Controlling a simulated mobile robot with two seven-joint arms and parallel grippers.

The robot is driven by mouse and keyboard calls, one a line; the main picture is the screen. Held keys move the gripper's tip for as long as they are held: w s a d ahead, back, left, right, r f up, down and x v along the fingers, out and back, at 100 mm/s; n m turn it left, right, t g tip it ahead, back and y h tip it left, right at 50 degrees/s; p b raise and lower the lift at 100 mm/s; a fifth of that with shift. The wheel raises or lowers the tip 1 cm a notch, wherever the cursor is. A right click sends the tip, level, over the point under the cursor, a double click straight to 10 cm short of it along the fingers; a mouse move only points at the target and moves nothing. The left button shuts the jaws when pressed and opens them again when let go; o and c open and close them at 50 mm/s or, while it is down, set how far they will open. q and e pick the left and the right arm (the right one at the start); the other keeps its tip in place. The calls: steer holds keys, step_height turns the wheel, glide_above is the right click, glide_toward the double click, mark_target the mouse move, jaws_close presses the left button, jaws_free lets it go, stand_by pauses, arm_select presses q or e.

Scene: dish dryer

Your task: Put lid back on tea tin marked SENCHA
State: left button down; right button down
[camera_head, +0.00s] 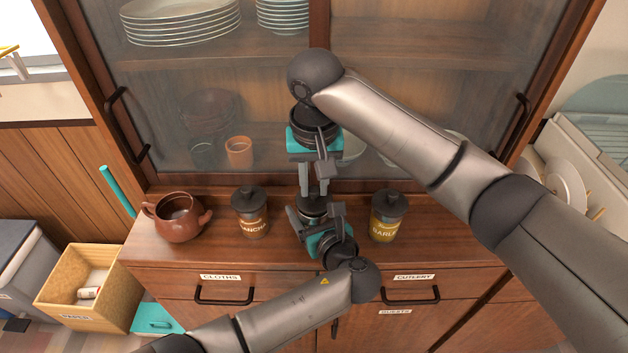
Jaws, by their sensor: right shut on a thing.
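Between my grippers, in the middle of the cabinet's counter, stands a tin with a dark lid (312,205); its label is hidden by my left gripper. My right gripper (314,192) points down from above and is shut on the lid at the tin's top. I cannot tell whether the lid is seated or slightly above the rim. My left gripper (315,218) reaches in from the front, with its fingers either side of the tin. Whether they grip it is unclear. No SENCHA label is readable.
A lidded tin (251,214), label apparently BANCHA, stands left. Another lidded tin (386,217), label apparently BARLEY, stands right. A brown teapot (178,220) stands at the counter's left end. Glass cabinet doors (420,60) close off the back. Free counter lies right of the BARLEY tin.

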steer(key=shift+f, duration=0.6)
steer(key=c, duration=0.6)
jaws_free()
steer(key=r, duration=0.4)
steer(key=s+r, duration=0.1)
steer(key=r, duration=0.7)
steer(key=shift+s, duration=0.2)
arm_select(q)
jaws_free()
steer(key=shift+s, duration=0.1)
